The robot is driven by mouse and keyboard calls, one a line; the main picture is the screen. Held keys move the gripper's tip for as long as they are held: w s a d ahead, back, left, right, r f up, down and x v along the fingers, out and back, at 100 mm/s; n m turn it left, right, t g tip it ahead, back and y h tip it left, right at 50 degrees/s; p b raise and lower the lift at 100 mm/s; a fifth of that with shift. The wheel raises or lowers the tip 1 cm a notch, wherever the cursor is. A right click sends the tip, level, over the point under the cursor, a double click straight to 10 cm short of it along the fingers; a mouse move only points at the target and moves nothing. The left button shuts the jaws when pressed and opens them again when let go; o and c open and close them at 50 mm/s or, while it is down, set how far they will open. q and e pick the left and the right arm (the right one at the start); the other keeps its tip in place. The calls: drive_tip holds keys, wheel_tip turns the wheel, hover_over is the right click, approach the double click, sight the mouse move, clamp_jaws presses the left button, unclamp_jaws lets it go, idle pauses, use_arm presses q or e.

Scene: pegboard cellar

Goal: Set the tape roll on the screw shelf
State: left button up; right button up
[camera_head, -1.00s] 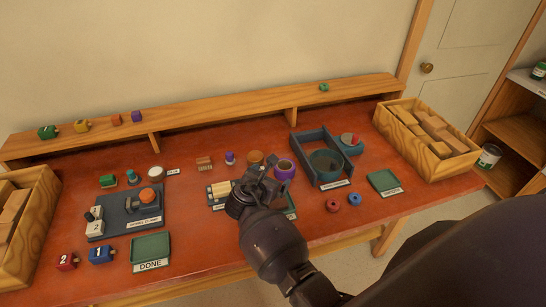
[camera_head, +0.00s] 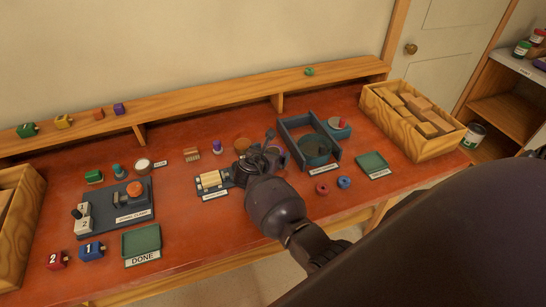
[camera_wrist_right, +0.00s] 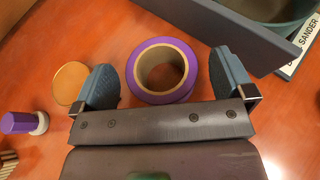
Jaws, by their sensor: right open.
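The tape roll (camera_wrist_right: 161,97), a purple ring with a tan core, lies flat on the red bench in the right wrist view. My right gripper (camera_wrist_right: 161,76) is open with one finger on each side of the roll; the left finger is very close to it. In the head view my right gripper (camera_head: 265,158) hides most of the roll. A shelf unit (camera_head: 516,78) with jars and a small label stands at the far right; the label is too small to read. A long wooden back shelf (camera_head: 205,104) runs behind the bench. My left gripper is not in view.
A blue-grey sander holder (camera_wrist_right: 235,25) stands close to the right finger. An orange-tan disc (camera_wrist_right: 70,83) and a purple-topped piece (camera_wrist_right: 20,122) lie to the left. A crate of wood blocks (camera_head: 447,146) is at the bench's right end. A dark part of mine covers the lower right.

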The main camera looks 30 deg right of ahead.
drive_tip(key=shift+x, duration=0.8)
drive_tip(key=c, duration=1.1)
drive_tip(key=shift+o, duration=0.2)
